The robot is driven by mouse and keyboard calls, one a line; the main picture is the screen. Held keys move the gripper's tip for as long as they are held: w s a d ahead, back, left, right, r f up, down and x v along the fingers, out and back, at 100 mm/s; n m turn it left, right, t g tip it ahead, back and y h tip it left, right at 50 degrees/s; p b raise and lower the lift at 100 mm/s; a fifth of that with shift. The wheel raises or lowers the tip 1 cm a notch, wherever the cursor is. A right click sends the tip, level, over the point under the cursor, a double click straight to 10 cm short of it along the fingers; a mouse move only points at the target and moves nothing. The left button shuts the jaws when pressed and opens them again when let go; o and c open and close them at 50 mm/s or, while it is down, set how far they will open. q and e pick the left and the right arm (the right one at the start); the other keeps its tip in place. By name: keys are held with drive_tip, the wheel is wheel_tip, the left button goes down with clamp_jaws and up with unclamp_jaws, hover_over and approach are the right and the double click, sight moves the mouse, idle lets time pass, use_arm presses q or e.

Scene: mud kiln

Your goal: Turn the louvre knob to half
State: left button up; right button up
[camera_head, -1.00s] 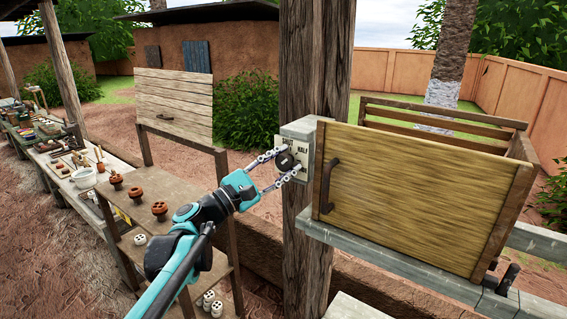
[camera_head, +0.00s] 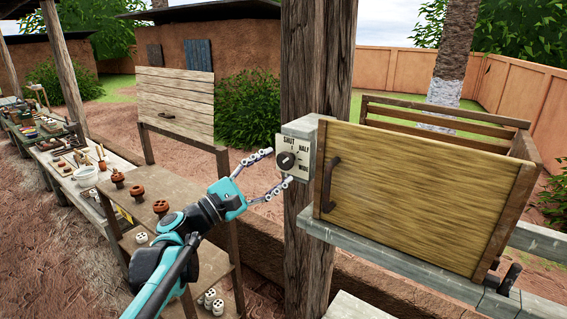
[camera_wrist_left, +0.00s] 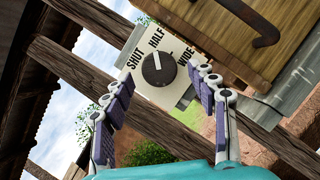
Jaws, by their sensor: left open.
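The louvre knob (camera_head: 285,161) is a round black dial with a pale pointer line. It sits on a pale plate (camera_head: 290,144) marked SHUT, HALF and WIDE, on a grey box at the wooden post. In the left wrist view the knob (camera_wrist_left: 158,69) shows its pointer line towards HALF. My left gripper (camera_head: 274,168) is open and empty. Its fingertips are spread on either side of the knob, drawn back a little in front of the plate. No part of the knob seems gripped. My right gripper is not in view.
A wooden box with a dark handle (camera_head: 331,185) stands right of the knob on a grey ledge. The thick post (camera_head: 306,245) rises behind the plate. A shelf (camera_head: 150,185) with small clay pots stands left of my arm.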

use_arm(q)
drive_tip(key=v, duration=0.8)
drive_tip(key=shift+s+f, duration=0.1)
drive_tip(key=s+d+f+m+g+y+b, duration=0.1)
drive_tip(key=s+f+m+g+y+b, duration=0.3)
drive_tip(key=f, duration=0.6)
drive_tip(key=s+d+f+m+t+b, duration=0.1)
drive_tip(key=s+d+f+b, duration=0.3)
drive_tip(key=f, duration=0.6)
drive_tip(key=s+a+f+m+g+y+b, duration=0.1)
drive_tip(key=s+f+m+g+y+b, duration=0.15)
drive_tip(key=f+b, duration=0.55)
drive_tip(key=s+a+f+m+y+b, duration=0.2)
drive_tip(key=s+a+f+y+b, duration=0.1)
drive_tip(key=f, duration=0.7)
drive_tip(key=s+a+f+m+y+b, duration=0.3)
drive_tip(key=s+a+f+y+b, duration=0.1)
drive_tip(key=f, duration=0.6)
drive_tip(key=s+a+f+m+y+b, duration=0.3)
drive_tip(key=a+f+b, duration=0.3)
drive_tip(key=f, duration=0.5)
drive_tip(key=shift+s, duration=0.6)
drive_tip(key=shift+f+m, duration=0.15)
drive_tip(key=shift+m, duration=0.1)
